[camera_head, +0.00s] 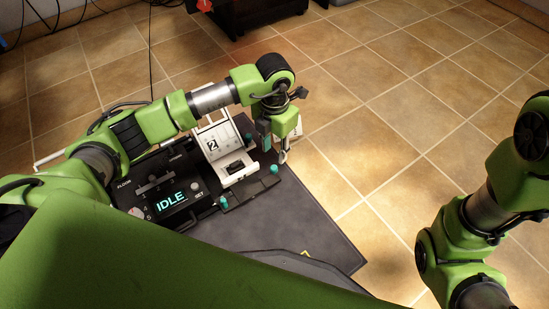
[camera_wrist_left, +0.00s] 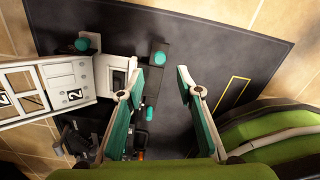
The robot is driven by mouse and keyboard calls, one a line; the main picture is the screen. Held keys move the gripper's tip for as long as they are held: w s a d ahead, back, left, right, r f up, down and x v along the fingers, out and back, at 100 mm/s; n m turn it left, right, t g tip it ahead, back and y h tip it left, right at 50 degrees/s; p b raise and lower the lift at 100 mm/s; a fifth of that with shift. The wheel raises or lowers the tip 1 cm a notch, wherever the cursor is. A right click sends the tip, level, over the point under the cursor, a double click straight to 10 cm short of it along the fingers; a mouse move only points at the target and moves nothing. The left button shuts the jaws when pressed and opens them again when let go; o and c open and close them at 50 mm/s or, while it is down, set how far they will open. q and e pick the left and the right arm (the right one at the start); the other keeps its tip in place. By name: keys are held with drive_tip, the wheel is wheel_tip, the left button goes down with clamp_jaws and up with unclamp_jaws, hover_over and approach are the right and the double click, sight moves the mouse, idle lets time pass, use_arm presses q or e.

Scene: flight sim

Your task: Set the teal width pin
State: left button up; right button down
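Several teal pins show on the dark fixture: one behind the white frame (camera_head: 249,137), one at its right corner (camera_head: 273,169) and one at the front (camera_head: 223,202). In the left wrist view, teal pins show at the upper left (camera_wrist_left: 82,44), by the upper middle (camera_wrist_left: 159,57) and lower down (camera_wrist_left: 148,113). I cannot tell which is the width pin. My left gripper (camera_head: 276,152) points down near the fixture's right end. In the left wrist view its teal-padded fingers (camera_wrist_left: 156,84) are apart with nothing between them. My right gripper is out of view.
A white panel marked 2 (camera_head: 212,145) stands tilted on the fixture. A black console with a screen reading IDLE (camera_head: 171,201) lies to its left. A dark mat (camera_head: 310,222) lies below.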

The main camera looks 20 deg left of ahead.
use_arm(q)
wheel_tip(320, 180, up, 5)
drive_tip(key=shift+f, duration=0.15)
idle(0.5)
